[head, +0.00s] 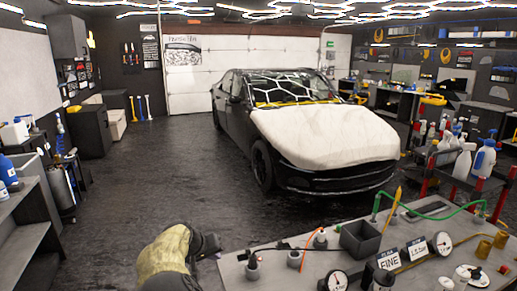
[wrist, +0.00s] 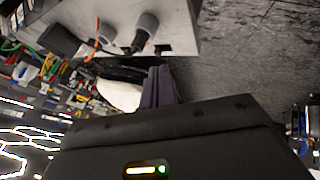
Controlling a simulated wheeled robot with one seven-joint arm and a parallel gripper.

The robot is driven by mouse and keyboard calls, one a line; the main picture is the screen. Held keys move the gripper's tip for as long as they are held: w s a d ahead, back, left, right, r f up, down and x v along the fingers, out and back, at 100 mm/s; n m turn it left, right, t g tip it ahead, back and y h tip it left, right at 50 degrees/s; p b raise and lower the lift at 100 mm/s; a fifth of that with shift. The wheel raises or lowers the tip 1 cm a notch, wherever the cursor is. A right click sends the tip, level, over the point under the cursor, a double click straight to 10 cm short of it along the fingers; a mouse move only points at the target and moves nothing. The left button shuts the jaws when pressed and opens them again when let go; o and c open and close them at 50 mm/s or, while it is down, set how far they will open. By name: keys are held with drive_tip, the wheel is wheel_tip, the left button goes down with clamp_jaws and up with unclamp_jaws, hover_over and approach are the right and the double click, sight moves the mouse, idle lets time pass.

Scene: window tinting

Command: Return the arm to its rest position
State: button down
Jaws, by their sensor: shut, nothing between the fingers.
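My arm shows at the bottom of the head view in a yellowish cover, with my dark gripper (head: 210,246) at its end, left of the workbench's (head: 235,272) near-left corner. In the wrist view, the grey-purple fingers of my gripper (wrist: 159,87) are together, with nothing between them. They are apart from the bench, whose edge shows at the top of that view. The tips are small and partly dark in both views.
The bench holds a dark bin (head: 360,240), gauges (head: 442,244) and nozzles close to my arm. A dark car (head: 262,165) with a white cover (head: 325,137) on its hood stands beyond. Shelving (head: 30,235) is at left. The floor (head: 140,190) between is clear.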

drive_tip(key=s+d+f+m+g+y+b, duration=0.15)
drive_tip(key=s+d, duration=0.35)
drive_tip(key=d, duration=0.6)
drive_tip(key=s+d+f+m+g+y+b, duration=0.15)
drive_tip(key=s+d, duration=0.35)
drive_tip(key=d, duration=0.5)
drive_tip(key=s+d+b, duration=0.2)
drive_tip(key=s+d, duration=0.2)
drive_tip(key=s, duration=0.6)
drive_tip(key=s+d+f+b, duration=0.1)
drive_tip(key=s+d, duration=0.3)
drive_tip(key=s, duration=0.6)
drive_tip(key=shift+s+g+y+b, duration=0.3)
drive_tip(key=shift+g+y+b, duration=0.05)
drive_tip(key=shift+g+y, duration=0.05)
drive_tip(key=shift+w+f, duration=0.1)
